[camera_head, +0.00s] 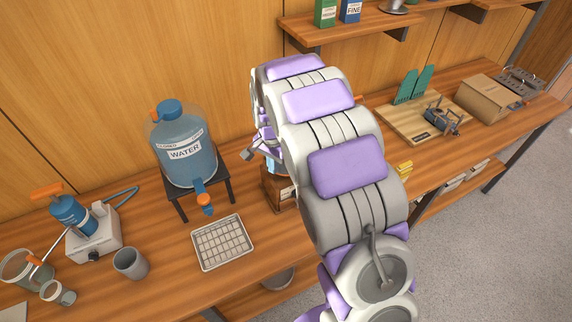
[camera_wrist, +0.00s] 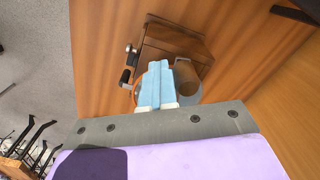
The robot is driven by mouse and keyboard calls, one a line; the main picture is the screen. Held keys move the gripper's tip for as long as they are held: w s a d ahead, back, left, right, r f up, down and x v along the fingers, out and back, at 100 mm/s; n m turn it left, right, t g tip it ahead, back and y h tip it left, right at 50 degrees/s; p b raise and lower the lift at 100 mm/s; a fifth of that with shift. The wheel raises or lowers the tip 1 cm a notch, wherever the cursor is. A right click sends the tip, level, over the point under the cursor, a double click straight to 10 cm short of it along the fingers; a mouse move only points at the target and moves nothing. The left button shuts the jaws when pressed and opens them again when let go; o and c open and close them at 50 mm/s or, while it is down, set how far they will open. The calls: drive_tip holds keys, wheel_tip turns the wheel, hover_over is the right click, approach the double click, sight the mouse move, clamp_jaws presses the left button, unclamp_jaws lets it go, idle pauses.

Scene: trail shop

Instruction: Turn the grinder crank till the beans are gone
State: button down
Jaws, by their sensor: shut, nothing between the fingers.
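The grinder's wooden body (camera_head: 277,190) stands on the bench, mostly hidden behind my arm in the head view. In the wrist view its dark brown box (camera_wrist: 172,36) shows above my fingers. Small dark and metal fittings (camera_wrist: 127,77) stick out at its left; I cannot tell whether one is the crank. A brown-and-grey round part (camera_wrist: 187,76) sits right of my fingers, and a sliver of orange shows at their left. My gripper (camera_wrist: 158,65) has its light blue fingers shut together, with nothing seen between them. It overlaps the grinder in view; contact is unclear. No beans are visible.
A water jug (camera_head: 183,150) on a dark stand, a grid tray (camera_head: 221,243) and a grey cup (camera_head: 130,263) stand to the left. A wooden board (camera_head: 408,128) and a cardboard box (camera_head: 496,101) lie to the right. A shelf (camera_head: 350,27) hangs above.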

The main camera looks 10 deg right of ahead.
sight(265, 160)
drive_tip(key=shift+w+a+p, duration=0.35)
drive_tip(key=shift+w+a, duration=0.55)
drive_tip(key=shift+w, duration=0.25)
drive_tip(key=shift+a, duration=0.1)
drive_tip(key=shift+w+a+p, duration=0.15)
drive_tip(key=shift+w+p, duration=0.15)
drive_tip(key=shift+w, duration=0.65)
drive_tip(key=shift+w+a+p, duration=0.1)
drive_tip(key=shift+w+p, duration=0.2)
drive_tip(key=shift+w, duration=0.65)
